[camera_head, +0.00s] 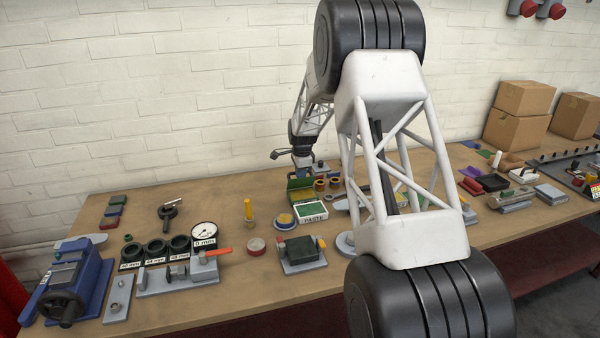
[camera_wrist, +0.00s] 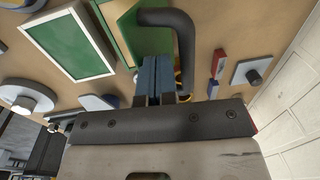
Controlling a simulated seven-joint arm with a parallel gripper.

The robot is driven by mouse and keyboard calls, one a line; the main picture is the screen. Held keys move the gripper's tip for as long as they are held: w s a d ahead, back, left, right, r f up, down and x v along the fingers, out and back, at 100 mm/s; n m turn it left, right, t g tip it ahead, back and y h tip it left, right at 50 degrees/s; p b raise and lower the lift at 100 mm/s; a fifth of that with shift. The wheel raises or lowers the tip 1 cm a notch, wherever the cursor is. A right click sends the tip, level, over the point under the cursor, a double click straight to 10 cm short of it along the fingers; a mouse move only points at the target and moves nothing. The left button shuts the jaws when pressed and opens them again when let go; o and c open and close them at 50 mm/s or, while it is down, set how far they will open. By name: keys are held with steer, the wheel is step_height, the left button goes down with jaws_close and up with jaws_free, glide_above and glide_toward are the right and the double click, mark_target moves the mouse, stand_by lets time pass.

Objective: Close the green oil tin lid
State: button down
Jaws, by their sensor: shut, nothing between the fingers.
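A green tin (camera_head: 301,184) stands near the back middle of the table in the head view, with a raised green panel and a yellowish inside, so its lid looks open. In the wrist view its green side and tan part (camera_wrist: 128,32) show at the top, partly hidden by a dark curved bar. My gripper (camera_head: 302,165) is above and just behind the tin in the head view. In the wrist view my gripper (camera_wrist: 156,62) has its blue fingers together and empty, with the tips close to the green tin. Whether they touch it I cannot tell.
A white box with a green top (camera_head: 311,208) sits just in front of the tin. Small brown-and-yellow pots (camera_head: 321,184) stand to its right. A dial gauge (camera_head: 204,234) and black rings (camera_head: 156,250) are at left. Cardboard boxes (camera_head: 516,115) stand at the back right.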

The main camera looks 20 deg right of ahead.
mark_target(305, 199)
steer(key=shift+s+f+t, duration=0.15)
steer(key=shift+s+t, duration=0.4)
steer(key=shift+t, duration=0.05)
steer(key=shift+s+f, duration=0.3)
steer(key=shift+s, duration=0.2)
steer(key=shift+s+f, duration=0.25)
steer(key=shift+s, duration=0.2)
steer(key=shift+s+f, duration=0.85)
steer(key=shift+f, duration=0.1)
steer(key=shift+s+f, duration=0.3)
steer(key=shift+f, duration=0.25)
steer(key=shift+s+f, duration=0.25)
steer(key=shift+f, duration=0.25)
steer(key=shift+s+r, duration=0.75)
steer(key=shift+s, duration=0.75)
steer(key=shift+s+r, duration=0.7)
steer(key=shift+s, duration=0.8)
steer(key=shift+s+r, duration=0.75)
steer(key=shift+s, duration=0.75)
